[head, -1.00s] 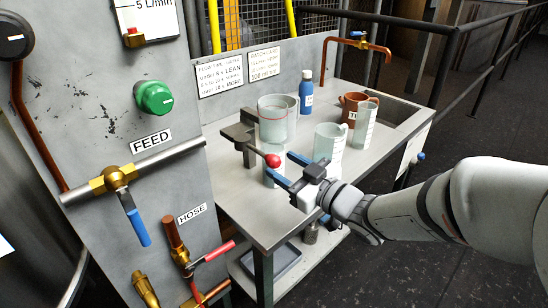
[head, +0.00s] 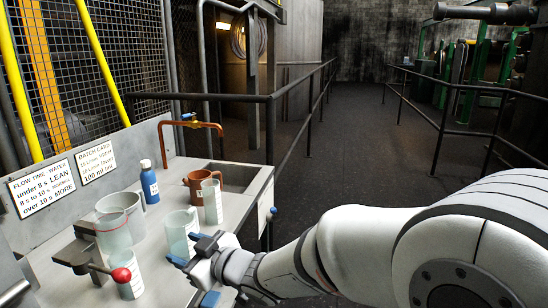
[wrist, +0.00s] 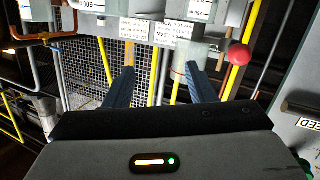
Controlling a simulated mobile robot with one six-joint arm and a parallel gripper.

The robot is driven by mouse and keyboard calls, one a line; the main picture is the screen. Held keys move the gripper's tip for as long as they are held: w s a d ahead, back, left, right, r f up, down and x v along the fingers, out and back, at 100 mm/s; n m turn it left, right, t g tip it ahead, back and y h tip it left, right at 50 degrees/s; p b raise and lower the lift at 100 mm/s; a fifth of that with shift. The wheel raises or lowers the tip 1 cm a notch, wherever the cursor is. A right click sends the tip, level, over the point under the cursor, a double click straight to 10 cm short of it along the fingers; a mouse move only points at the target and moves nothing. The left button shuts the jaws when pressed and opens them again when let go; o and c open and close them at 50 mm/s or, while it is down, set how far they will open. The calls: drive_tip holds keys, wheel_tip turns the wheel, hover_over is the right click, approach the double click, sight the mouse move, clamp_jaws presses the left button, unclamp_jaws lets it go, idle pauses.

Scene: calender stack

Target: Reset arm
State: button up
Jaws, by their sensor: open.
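My gripper (head: 192,281) is at the front edge of the grey bench (head: 75,285), low in the head view, beside the red ball-ended lever (head: 121,275) and a clear beaker (head: 181,233). In the wrist view its two blue fingers (wrist: 154,88) stand apart with nothing between them. The wrist view is upside down, and the red knob (wrist: 239,53) shows to the right of the fingers. My white arm reaches in from the lower right of the head view.
The bench also holds a large clear vessel (head: 113,234), a blue bottle (head: 149,184), a brown mug (head: 200,186) and a clear cylinder (head: 211,203). A copper tap (head: 203,125) stands behind. Dark railings (head: 300,92) border an open floor aisle (head: 345,160) to the right.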

drive_tip(key=d+r+m+h+p, duration=0.3)
drive_tip(key=d+h, duration=0.1)
drive_tip(key=d, duration=0.5)
drive_tip(key=w+d+r+m+t+h+p, duration=0.1)
drive_tip(key=d+r+m+h+p, duration=0.2)
drive_tip(key=d, duration=0.5)
drive_tip(key=d+r+m+h+p, duration=0.25)
drive_tip(key=d+h+p, duration=0.2)
drive_tip(key=d, duration=0.45)
drive_tip(key=s+d+r+m+g+h+p, duration=0.1)
drive_tip(key=s+d+r+m+g+p, duration=0.1)
drive_tip(key=s, duration=0.6)
drive_tip(key=s+d+r+m+g+h+p, duration=0.1)
drive_tip(key=s+d+m+g+p, duration=0.3)
drive_tip(key=s+d, duration=0.3)
drive_tip(key=shift+s+r+g, duration=0.3)
drive_tip(key=shift+s+r, duration=0.05)
drive_tip(key=shift+s, duration=0.25)
